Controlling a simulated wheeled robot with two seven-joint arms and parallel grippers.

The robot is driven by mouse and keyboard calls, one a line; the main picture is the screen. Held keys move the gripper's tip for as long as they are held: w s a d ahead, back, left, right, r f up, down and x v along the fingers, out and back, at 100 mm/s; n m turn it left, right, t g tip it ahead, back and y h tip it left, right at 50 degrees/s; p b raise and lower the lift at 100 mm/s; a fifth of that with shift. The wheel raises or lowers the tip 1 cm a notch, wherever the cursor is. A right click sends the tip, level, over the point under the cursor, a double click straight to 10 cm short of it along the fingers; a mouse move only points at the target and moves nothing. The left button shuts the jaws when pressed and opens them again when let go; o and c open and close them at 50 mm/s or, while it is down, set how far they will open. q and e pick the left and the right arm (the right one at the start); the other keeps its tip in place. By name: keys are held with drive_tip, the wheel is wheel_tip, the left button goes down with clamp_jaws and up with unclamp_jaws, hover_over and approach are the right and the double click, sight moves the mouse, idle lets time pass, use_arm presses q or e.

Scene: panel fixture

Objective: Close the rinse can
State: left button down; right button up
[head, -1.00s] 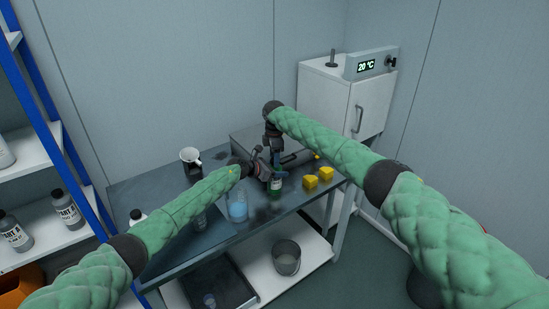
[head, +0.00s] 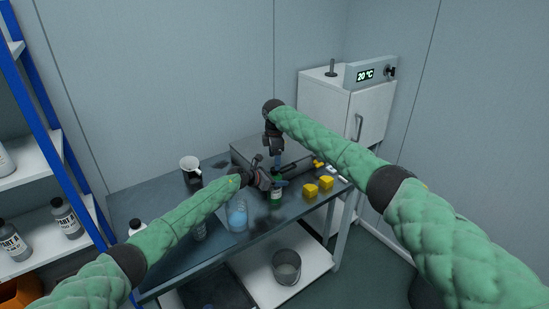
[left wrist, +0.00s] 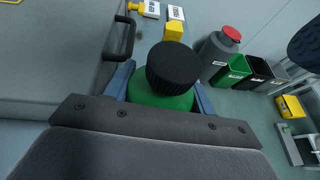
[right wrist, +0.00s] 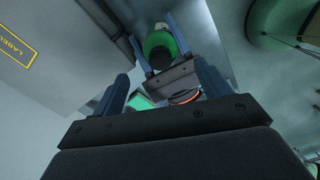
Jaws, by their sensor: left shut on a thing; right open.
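The rinse can is a green can with a black ribbed cap on top. It shows in the head view (head: 275,198), in the left wrist view (left wrist: 158,101) and in the right wrist view (right wrist: 158,40). The black cap (left wrist: 174,66) sits over its neck; how tightly it is screwed, I cannot tell. My left gripper (head: 268,183) is shut on the can's body, its blue fingers on both sides (left wrist: 160,88). My right gripper (head: 278,160) is open above the can. In the right wrist view its fingers (right wrist: 160,85) stand apart with nothing between them.
Yellow blocks (head: 311,190) stand right of the can. A grey box (head: 248,150) lies behind. A clear blue-tinted vessel (head: 237,216) and a white cup (head: 190,164) stand to the left. A bucket (head: 286,267) is on the lower shelf. A white cabinet (head: 325,105) stands at the right.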

wheel_tip(320, 180, up, 12)
idle(0.6)
use_arm(q)
drive_tip(key=shift+c, duration=2.2)
unclamp_jaws()
drive_tip(key=shift+a, duration=0.1)
use_arm(e)
drive_tip(key=shift+f, duration=0.1)
use_arm(q)
drive_tip(key=b+v, duration=0.2)
drive_tip(key=v, duration=0.5)
drive_tip(key=shift+a+b, duration=0.2)
drive_tip(key=shift+b, duration=0.15)
use_arm(e)
drive_tip(key=shift+f, duration=1.3)
